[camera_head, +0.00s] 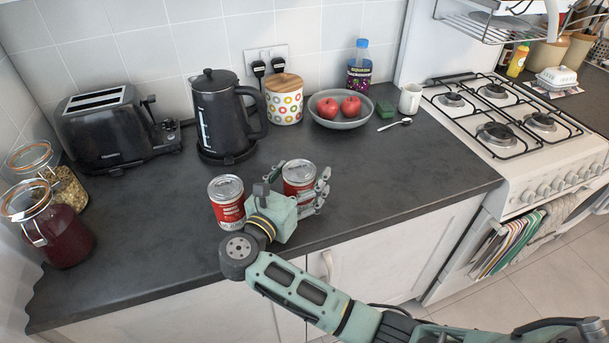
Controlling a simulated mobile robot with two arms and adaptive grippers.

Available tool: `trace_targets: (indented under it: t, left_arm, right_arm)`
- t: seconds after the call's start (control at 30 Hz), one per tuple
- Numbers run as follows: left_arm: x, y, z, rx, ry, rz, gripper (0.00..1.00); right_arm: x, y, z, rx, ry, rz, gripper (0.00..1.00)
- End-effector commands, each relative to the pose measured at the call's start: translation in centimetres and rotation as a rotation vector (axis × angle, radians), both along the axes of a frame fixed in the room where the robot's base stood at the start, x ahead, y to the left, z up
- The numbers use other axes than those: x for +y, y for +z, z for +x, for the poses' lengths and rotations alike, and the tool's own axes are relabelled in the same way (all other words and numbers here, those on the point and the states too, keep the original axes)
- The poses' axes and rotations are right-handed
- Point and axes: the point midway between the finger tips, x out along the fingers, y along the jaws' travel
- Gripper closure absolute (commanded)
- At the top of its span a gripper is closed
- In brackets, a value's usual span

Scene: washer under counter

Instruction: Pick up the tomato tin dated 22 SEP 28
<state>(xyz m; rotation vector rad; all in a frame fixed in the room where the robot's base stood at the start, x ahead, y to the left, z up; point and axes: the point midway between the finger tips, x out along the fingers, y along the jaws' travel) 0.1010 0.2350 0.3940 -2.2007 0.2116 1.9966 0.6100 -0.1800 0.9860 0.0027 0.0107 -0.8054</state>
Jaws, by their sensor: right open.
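Two red and white tins with silver lids stand upright on the dark counter. The left tin (227,203) stands just left of my right gripper. The right tin (298,177) stands at my right gripper (302,172), whose open fingers reach along both sides of it. I cannot tell whether the fingers touch this tin. The gripper's body hides its lower front. The date on either tin is too small to read. My left gripper is not in view.
Behind the tins are a black kettle (221,115), a patterned canister (284,103) and a bowl (341,121) with two red apples. A toaster (112,130) and two jars (52,226) are on the left. A stove (510,130) is on the right. Counter right of the tins is clear.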

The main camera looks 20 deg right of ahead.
Motion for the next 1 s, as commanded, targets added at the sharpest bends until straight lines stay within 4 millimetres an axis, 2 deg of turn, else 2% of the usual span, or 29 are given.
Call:
trace_targets:
  t: [0.1, 0.43, 0.87, 1.0]
  left_arm:
    - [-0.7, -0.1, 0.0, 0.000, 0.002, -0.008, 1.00]
    - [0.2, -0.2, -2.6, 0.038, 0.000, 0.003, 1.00]
    - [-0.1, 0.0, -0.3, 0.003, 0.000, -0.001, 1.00]
    - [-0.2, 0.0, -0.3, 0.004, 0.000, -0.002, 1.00]
  right_arm:
    - [0.1, -0.1, 0.0, 0.000, 0.002, 0.001, 0.21]
    - [0.1, 0.0, 0.0, 0.000, 0.001, 0.000, 0.50]
    - [0.1, 0.0, 0.0, 0.000, 0.001, 0.000, 0.87]
    - [0.1, 0.1, 0.0, -0.004, 0.001, -0.001, 0.87]
